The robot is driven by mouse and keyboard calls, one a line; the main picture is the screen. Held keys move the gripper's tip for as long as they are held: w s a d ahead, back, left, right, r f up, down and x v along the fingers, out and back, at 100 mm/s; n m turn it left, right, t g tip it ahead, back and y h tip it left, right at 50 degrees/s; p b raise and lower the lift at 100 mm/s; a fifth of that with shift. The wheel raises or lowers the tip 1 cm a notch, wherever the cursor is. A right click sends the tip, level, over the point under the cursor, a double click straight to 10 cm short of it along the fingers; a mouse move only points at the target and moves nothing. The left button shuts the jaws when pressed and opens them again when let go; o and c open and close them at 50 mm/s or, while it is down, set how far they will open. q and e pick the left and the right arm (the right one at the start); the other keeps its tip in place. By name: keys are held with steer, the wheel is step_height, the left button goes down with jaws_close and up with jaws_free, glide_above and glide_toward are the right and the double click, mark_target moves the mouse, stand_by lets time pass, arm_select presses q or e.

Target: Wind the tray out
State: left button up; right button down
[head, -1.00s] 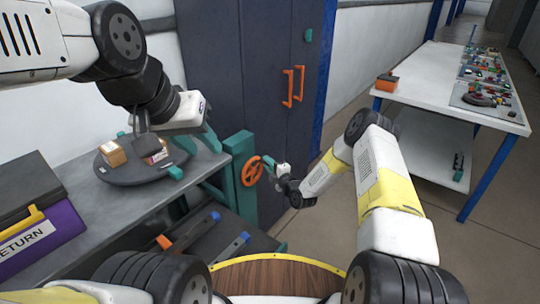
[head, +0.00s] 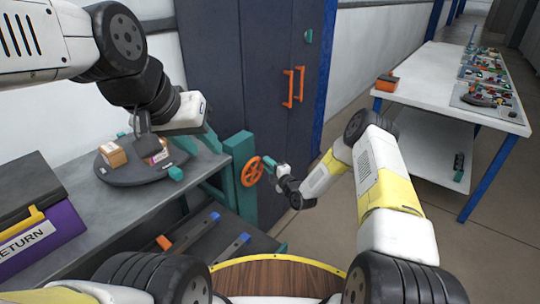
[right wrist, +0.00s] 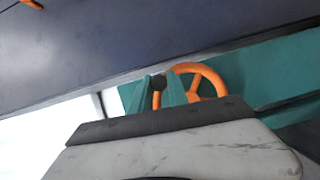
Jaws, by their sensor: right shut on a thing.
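An orange handwheel (head: 251,172) stands on a teal post (head: 238,160) beside the dark cabinet. My right gripper (head: 267,161) is at the wheel's upper right rim.
Small boxes (head: 112,154) sit on the turntable. A purple return bin (head: 40,235) stands at the left. The dark cabinet with orange handles (head: 288,88) is behind the wheel. A white table (head: 425,85) at the right holds parts; the floor between is clear.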

steer(key=shift+w+a+r, duration=0.1)
steer(key=shift+a+r, duration=0.35)
steer(key=shift+r, duration=0.25)
steer(key=c, duration=1.3)
jaws_free()
steer(key=shift+r, duration=0.1)
steer(key=shift+d+f, duration=0.2)
steer(key=shift+f, duration=0.15)
steer(key=shift+s, duration=0.2)
steer(key=v, duration=0.7)
steer(key=shift+s+d, duration=0.25)
